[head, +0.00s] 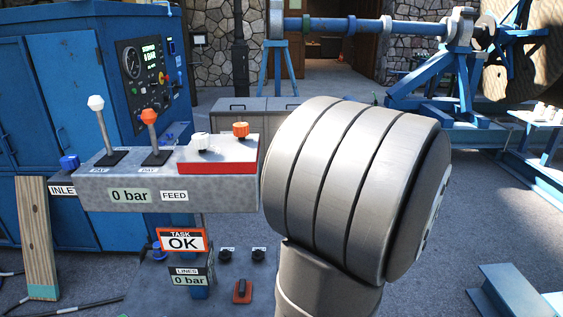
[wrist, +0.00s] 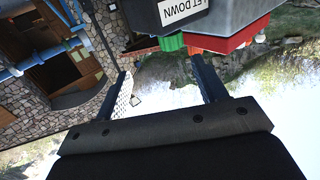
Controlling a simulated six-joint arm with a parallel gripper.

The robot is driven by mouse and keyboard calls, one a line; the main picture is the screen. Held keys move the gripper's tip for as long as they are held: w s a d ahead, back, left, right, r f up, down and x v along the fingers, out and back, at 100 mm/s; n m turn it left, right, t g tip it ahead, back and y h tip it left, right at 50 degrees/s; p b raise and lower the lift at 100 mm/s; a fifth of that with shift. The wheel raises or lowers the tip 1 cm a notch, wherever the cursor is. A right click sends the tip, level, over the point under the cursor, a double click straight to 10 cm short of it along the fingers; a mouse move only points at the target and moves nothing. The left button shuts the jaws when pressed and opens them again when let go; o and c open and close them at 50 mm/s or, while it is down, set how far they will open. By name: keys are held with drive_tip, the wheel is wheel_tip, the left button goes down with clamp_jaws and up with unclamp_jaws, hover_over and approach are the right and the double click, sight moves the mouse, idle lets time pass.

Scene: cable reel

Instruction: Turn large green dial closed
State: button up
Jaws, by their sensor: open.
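A green dial (wrist: 172,42) shows at the top of the wrist view, on the side of a grey box (wrist: 225,12) beside a red panel (wrist: 235,38). My gripper (wrist: 163,75) is open, its two dark fingers spread apart with nothing between their tips. The dial lies just beyond the fingertips, nearer the right finger; I cannot tell whether they touch. In the head view I cannot make out the green dial, and my gripper is hidden; my large grey arm link fills the middle right.
A grey control box (head: 130,193) with levers, white and orange knobs and a red-edged panel (head: 217,155) stands left of my arm. A "TASK OK" sign (head: 182,240) is below it. A blue cabinet (head: 60,120) stands far left; a blue reel frame (head: 450,80) is behind.

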drive_tip(key=shift+y, duration=0.3)
drive_tip(key=x, duration=1.1)
drive_tip(key=s+a+r+x, duration=0.1)
drive_tip(key=x, duration=0.4)
drive_tip(key=shift+w+a+r, duration=0.1)
drive_tip(key=shift+w+a, duration=0.1)
drive_tip(key=shift+a, duration=0.05)
drive_tip(key=c, duration=1)
